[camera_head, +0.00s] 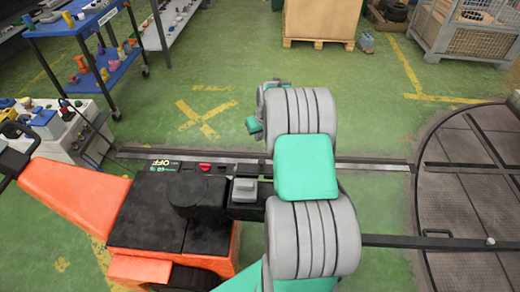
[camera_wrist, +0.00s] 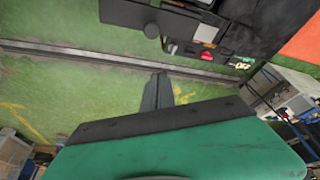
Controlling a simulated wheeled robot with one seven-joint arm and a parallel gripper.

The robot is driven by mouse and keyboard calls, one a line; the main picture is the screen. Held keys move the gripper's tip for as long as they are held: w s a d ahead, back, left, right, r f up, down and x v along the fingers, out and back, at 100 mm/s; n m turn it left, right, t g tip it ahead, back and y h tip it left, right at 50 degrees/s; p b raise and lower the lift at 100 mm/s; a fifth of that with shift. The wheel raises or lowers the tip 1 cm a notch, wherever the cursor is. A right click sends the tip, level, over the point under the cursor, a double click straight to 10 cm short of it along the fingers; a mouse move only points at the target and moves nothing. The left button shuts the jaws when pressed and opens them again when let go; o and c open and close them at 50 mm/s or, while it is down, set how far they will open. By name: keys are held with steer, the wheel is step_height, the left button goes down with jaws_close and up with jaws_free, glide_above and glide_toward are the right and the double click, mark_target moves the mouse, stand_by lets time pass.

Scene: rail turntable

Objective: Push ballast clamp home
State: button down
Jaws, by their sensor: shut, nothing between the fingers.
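My gripper (camera_wrist: 158,86) is in the wrist view with its dark fingers together and nothing between them. It is above the green floor, apart from the black control deck. In the head view my ribbed grey arm hides most of it. A grey block with a raised top (camera_head: 245,189) stands on the deck of the orange and black rail machine (camera_head: 172,212); I cannot tell for sure whether it is the ballast clamp. A red part (camera_head: 205,167) lies beside an "OFF" label.
A rail (camera_head: 375,164) crosses the floor to the round turntable (camera_head: 465,195) at right. A blue trolley (camera_head: 85,35) and a cluttered bench (camera_head: 65,135) stand at left. A wooden crate (camera_head: 320,20) and wire cage (camera_head: 465,40) are behind. Floor between is clear.

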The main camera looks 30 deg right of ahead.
steer(key=shift+d, duration=0.1)
steer(key=shift+f, duration=0.1)
steer(key=p, duration=0.2)
glide_above(262, 169)
steer(key=w, duration=0.3)
step_height(262, 169, down, 10)
steer(key=shift+d, duration=0.45)
